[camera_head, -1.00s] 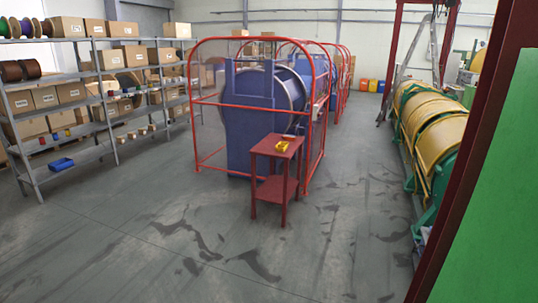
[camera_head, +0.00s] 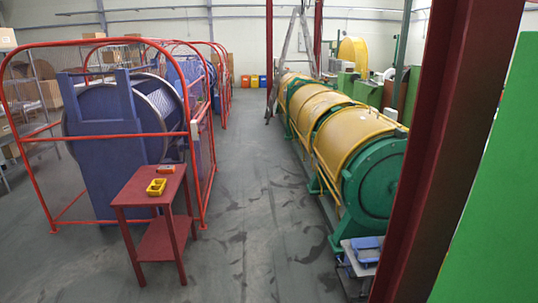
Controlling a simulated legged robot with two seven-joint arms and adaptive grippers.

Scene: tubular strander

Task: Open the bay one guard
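Yellow curved guards cover the green tubular machine on the right. The nearest yellow guard (camera_head: 352,138) lies closed over its bay, beside a round green end housing (camera_head: 380,182). A second yellow guard (camera_head: 318,106) and a third one (camera_head: 294,88) follow behind it in a row. I cannot tell from any label which one is bay one. Neither of my grippers shows in the head view.
A dark red post (camera_head: 428,150) and green panel (camera_head: 490,180) block the right. A grey aisle (camera_head: 262,215) is clear. A small cart (camera_head: 356,262) stands near the housing.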

